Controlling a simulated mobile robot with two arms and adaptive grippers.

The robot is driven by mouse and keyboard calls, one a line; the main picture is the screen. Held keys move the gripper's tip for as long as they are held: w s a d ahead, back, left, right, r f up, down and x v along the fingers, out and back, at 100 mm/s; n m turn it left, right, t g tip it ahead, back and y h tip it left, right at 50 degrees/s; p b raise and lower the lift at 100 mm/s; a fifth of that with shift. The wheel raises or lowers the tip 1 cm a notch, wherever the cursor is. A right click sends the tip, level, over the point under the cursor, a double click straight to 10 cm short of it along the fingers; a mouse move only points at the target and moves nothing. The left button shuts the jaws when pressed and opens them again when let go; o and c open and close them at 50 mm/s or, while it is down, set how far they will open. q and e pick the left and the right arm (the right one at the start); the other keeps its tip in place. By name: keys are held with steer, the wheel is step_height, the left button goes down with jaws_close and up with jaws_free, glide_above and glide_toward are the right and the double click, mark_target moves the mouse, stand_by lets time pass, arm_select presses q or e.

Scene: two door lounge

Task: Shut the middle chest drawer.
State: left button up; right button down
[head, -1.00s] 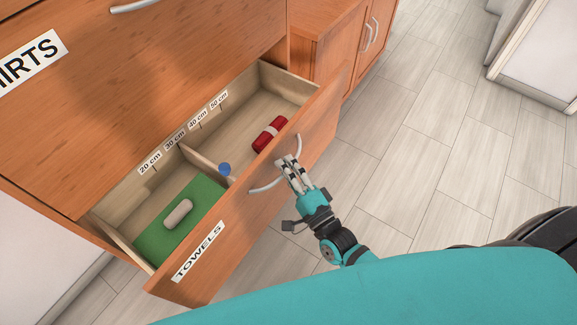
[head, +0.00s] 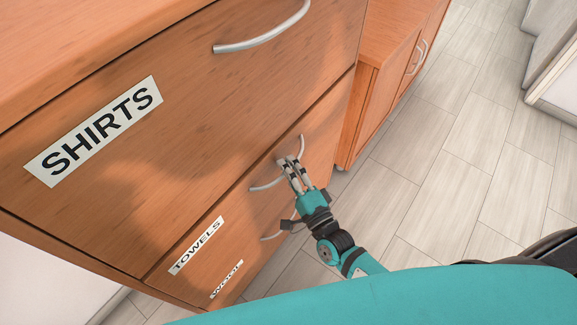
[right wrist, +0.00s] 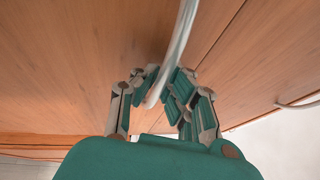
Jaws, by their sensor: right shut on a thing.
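The chest's middle drawer (head: 236,222) carries a TOWELS label (head: 196,245). Its front looks flush with the chest, and its inside is hidden. Its curved metal handle (head: 264,187) faces me. My right gripper (head: 290,166) is shut on this handle. In the right wrist view the handle (right wrist: 180,42) passes between the fingers of the right gripper (right wrist: 160,88). My left gripper is not in view.
The top drawer (head: 190,140), labelled SHIRTS, is shut above. A lower drawer labelled WOOL (head: 227,279) has its own handle (head: 268,238) close below my gripper. A wooden cabinet (head: 385,70) stands beside the chest. Tiled floor (head: 440,170) on the right is clear.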

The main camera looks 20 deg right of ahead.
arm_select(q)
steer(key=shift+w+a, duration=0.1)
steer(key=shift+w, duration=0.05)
arm_select(e)
steer(key=shift+w+a+f, duration=0.1)
steer(key=shift+a+f, duration=0.1)
steer(key=c, duration=1.9)
jaws_free()
steer(key=shift+c, duration=0.2)
steer(key=o, duration=0.6)
steer(key=shift+r, duration=0.1)
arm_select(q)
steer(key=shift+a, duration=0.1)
arm_select(e)
steer(key=v, duration=1.2)
